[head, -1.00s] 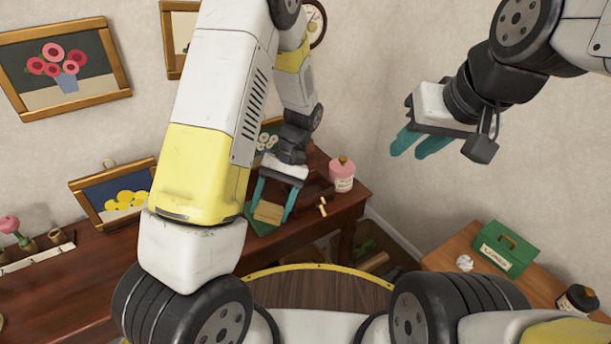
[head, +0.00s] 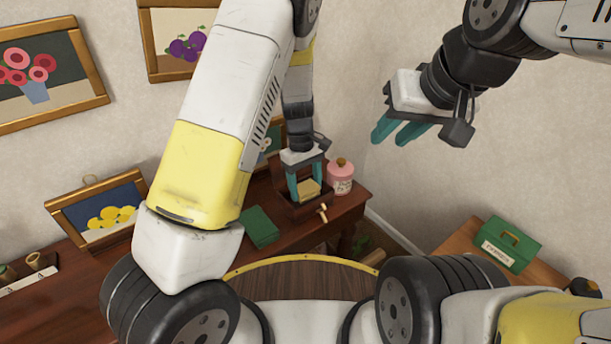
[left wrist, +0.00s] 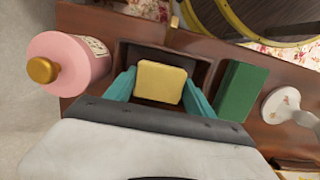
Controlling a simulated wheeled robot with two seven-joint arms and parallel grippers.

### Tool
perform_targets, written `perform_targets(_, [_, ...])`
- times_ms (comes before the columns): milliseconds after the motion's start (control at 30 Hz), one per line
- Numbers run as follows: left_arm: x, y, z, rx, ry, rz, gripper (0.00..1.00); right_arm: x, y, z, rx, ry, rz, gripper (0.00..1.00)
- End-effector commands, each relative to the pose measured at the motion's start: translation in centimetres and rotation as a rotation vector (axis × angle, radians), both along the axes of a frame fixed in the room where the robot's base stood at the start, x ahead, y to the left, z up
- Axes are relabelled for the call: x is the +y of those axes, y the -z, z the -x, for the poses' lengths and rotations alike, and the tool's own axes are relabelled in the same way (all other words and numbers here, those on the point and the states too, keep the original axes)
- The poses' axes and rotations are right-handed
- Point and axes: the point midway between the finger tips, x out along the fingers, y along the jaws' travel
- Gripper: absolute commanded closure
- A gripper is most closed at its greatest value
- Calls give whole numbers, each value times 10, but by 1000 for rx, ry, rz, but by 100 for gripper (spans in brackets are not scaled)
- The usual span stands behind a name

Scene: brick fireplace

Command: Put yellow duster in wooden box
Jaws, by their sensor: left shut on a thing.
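The yellow duster (head: 308,190) is a small pale yellow block held between the teal fingers of my left gripper (head: 305,186). In the left wrist view the duster (left wrist: 160,82) sits between both fingers, over the dark wooden box (left wrist: 205,66). The box (head: 284,201) stands on the brown table; its far parts are hidden behind my gripper. I cannot tell whether the duster touches the box floor. My right gripper (head: 400,132) hangs empty in the air at the upper right, its teal fingers apart.
A pink jar (head: 341,178) stands right beside the box. A green block (head: 259,227) lies to the box's left, and a small wooden piece (head: 322,212) is at its front. Framed pictures lean and hang behind the table. A green case (head: 508,244) sits on another table at right.

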Motion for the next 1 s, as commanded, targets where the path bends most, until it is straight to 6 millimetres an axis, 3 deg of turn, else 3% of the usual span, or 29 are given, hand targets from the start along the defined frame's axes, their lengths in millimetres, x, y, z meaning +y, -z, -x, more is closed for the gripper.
perform_targets(200, [1,30,1,3,-1,-2,75,0,0,0,0,0,0,70])
perform_targets(433, [0,34,0,1,0,0,75,0,0,0,0,0,0,70])
perform_targets(467, [0,34,1,1,0,0,32,0,0,0,0,0,0,70])
perform_targets(533, [0,34,1,1,0,0,18,0,0,0,0,0,0,70])
perform_targets(867, [0,33,0,0,0,0,16,0,0,0,0,0,0,70])
perform_targets(1000, [1,21,-2,-4,2,1,16,0,0,0,0,0,0,70])
